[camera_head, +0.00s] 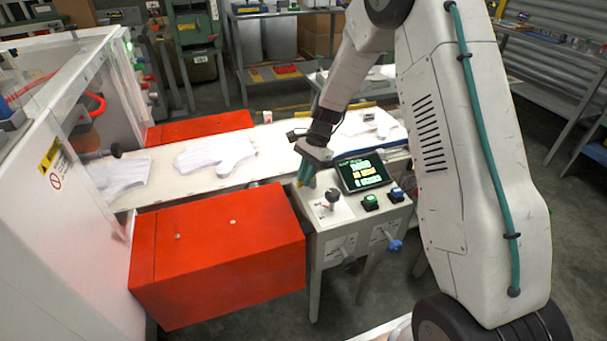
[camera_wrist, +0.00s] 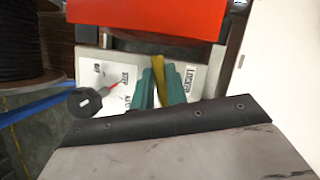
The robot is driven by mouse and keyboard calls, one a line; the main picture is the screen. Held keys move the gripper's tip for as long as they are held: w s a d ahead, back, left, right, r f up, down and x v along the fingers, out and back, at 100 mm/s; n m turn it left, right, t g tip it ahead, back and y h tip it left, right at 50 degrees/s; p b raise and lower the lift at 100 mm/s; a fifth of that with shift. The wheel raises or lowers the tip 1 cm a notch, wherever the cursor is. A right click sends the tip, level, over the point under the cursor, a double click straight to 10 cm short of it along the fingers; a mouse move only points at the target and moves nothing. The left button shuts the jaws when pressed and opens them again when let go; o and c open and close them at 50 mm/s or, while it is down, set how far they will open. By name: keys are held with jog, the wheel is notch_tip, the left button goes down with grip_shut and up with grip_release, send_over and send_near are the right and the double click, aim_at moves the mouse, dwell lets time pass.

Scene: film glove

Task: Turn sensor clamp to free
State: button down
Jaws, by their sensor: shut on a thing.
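My gripper (camera_head: 307,174) is at the left rear corner of the grey control console (camera_head: 335,217). In the wrist view its teal fingers (camera_wrist: 158,88) are shut on a narrow yellow lever, which I take to be the sensor clamp (camera_wrist: 158,68). The lever's upper part shows between the fingers; its lower part is hidden. A white plate (camera_wrist: 197,84) marked LOCKED lies right of the fingers. The lever's exact setting and any FREE mark cannot be made out.
A black selector knob (camera_wrist: 83,102) with a red pointer stands left of the fingers; it also shows in the head view (camera_head: 331,196). A screen (camera_head: 363,172), green button (camera_head: 370,202) and blue button (camera_head: 397,194) are close by. A red box (camera_head: 220,255) stands left.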

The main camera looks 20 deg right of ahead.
jog(key=n, duration=0.2)
jog(key=n+g, duration=0.1)
jog(key=n, duration=0.1)
jog(key=shift+s+d+h, duration=0.25)
jog(key=shift+s+h, duration=0.15)
jog(key=n, duration=0.2)
jog(key=n+g+h, duration=0.1)
jog(key=shift+s+d, duration=0.3)
jog(key=shift+d, duration=0.1)
jog(key=n, duration=0.2)
jog(key=n+h, duration=0.1)
jog(key=n, duration=0.1)
jog(key=shift+s+d+g, duration=0.2)
jog(key=shift+d+g, duration=0.1)
jog(key=shift+d, duration=0.1)
jog(key=shift+d+n+h, duration=0.2)
jog(key=shift+n+h, duration=0.15)
jog(key=shift+n, duration=0.35)
jog(key=shift+d+n+h, duration=0.2)
jog(key=shift+n+h, duration=0.15)
jog(key=shift+n, duration=0.35)
jog(key=c, duration=1.4)
grip_release()
jog(key=shift+s, duration=0.1)
